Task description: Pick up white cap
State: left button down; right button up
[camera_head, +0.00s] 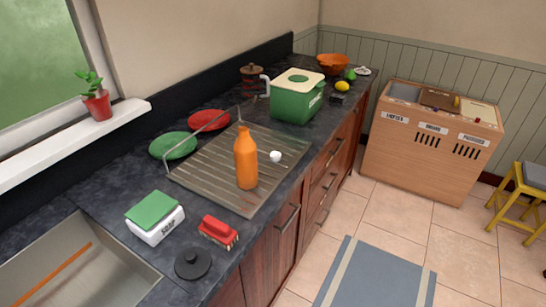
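A small white cap (276,156) lies on the ribbed metal drainboard (215,182), near its right edge. An orange bottle (246,158) stands upright on the drainboard just left of the cap, apart from it. The bottle's top looks open, with no cap on it. Neither of my grippers shows in this view.
A soap box (155,217), red brush (218,232), black lid (192,263) and sink (75,265) are nearer.

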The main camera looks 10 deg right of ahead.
aim_at(275, 156)
jog(key=u, duration=0.45)
jog(key=i+l+u, duration=0.1)
jog(key=l+u, duration=0.25)
jog(key=u, duration=0.15)
jog(key=l+u, duration=0.75)
jog(key=u, duration=0.25)
